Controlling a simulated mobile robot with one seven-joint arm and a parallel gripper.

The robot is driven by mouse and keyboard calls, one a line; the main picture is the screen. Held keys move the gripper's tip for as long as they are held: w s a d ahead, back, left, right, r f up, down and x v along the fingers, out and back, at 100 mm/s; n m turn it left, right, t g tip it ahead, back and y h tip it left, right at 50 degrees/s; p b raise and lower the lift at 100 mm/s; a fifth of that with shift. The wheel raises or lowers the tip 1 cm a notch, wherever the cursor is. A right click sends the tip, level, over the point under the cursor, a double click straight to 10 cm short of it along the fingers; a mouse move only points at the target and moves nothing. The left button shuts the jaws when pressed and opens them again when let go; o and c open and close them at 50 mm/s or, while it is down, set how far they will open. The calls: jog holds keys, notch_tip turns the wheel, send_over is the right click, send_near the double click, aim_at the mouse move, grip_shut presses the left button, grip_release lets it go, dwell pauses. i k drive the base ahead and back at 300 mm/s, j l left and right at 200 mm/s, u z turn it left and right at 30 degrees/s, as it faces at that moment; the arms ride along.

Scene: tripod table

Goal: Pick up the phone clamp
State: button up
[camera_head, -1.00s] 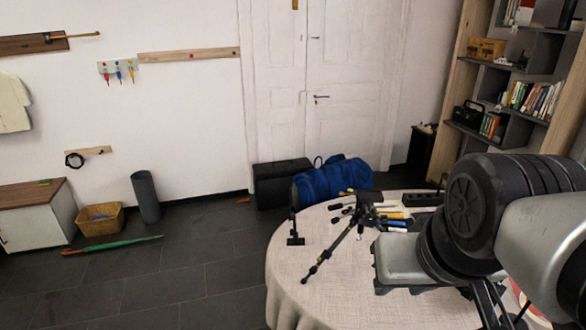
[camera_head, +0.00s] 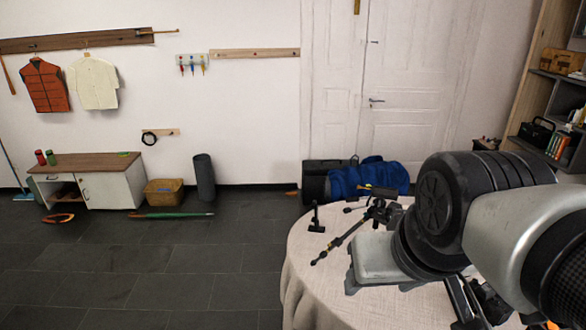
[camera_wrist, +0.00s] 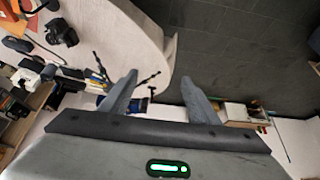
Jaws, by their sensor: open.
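A small black upright piece on a flat foot (camera_head: 316,219), which looks like the phone clamp, stands near the left edge of the round, cloth-covered table (camera_head: 305,262). A black tripod (camera_head: 345,240) lies to its right, partly hidden by my arm. In the wrist view, my gripper (camera_wrist: 160,77) has its two grey fingers apart with nothing held between them. Thin dark parts (camera_wrist: 148,82) show beyond the fingers; I cannot tell whether they are the tripod or the clamp. My gripper is apart from the upright piece, to its right in the head view.
A black camera (camera_wrist: 61,32) and other small items crowd the table in the wrist view. A blue bag (camera_head: 368,178) lies on the floor behind the table. A shelf unit (camera_head: 545,95) stands at the right.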

aim_at(315, 227)
jog(key=i+j+u, duration=0.45)
jog(key=j, duration=0.25)
jog(key=i+j+u, duration=0.45)
jog(key=j, duration=0.15)
jog(key=i+j+u, duration=0.5)
jog(key=i+l+z, duration=0.1)
jog(key=i+z, duration=0.2)
jog(key=z, duration=0.15)
jog(key=i+z, duration=0.4)
jog(key=i+j+z, duration=0.2)
jog(key=z, duration=0.25)
jog(key=i+z, duration=0.2)
jog(key=z, duration=0.2)
jog(key=i+z, duration=0.2)
jog(key=z, duration=0.15)
jog(key=i+j+z, duration=0.1)
jog(key=z, duration=0.3)
jog(key=i+j+z, duration=0.2)
jog(key=z, duration=0.15)
jog(key=i+j+z, duration=0.1)
jog(key=i+z, duration=0.15)
jog(key=z, duration=0.15)
jog(key=i+j+z, duration=0.15)
jog(key=z, duration=0.25)
jog(key=i+j+z, duration=0.4)
jog(key=j+z, duration=0.15)
jog(key=z, duration=0.25)
jog(key=i, duration=0.05)
